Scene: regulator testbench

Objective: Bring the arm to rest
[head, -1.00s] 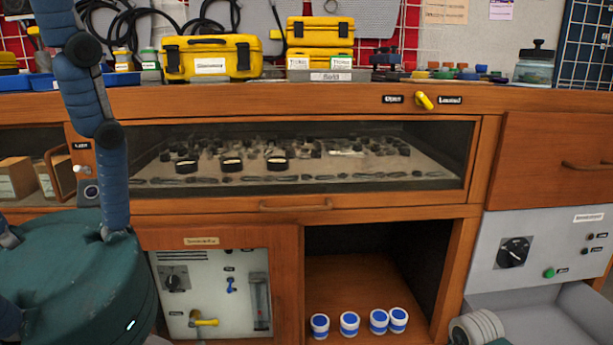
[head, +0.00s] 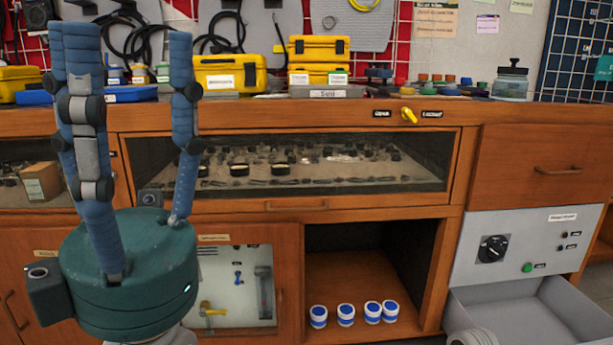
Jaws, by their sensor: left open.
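My left gripper (head: 125,38) shows at the left in the head view, with a teal palm and blue-grey jointed fingers pointing up. The fingers are spread and nothing is between them. It is in front of the wooden bench (head: 290,210) and hides part of the cabinet door and the glass-fronted display drawer. My right gripper is not in view.
Yellow cases (head: 232,76) and small coloured parts stand on the bench top. A clear jar (head: 510,84) is at the right. Several blue-and-white jars (head: 346,315) stand in the open cubby. A grey drawer (head: 540,312) stands open at the lower right.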

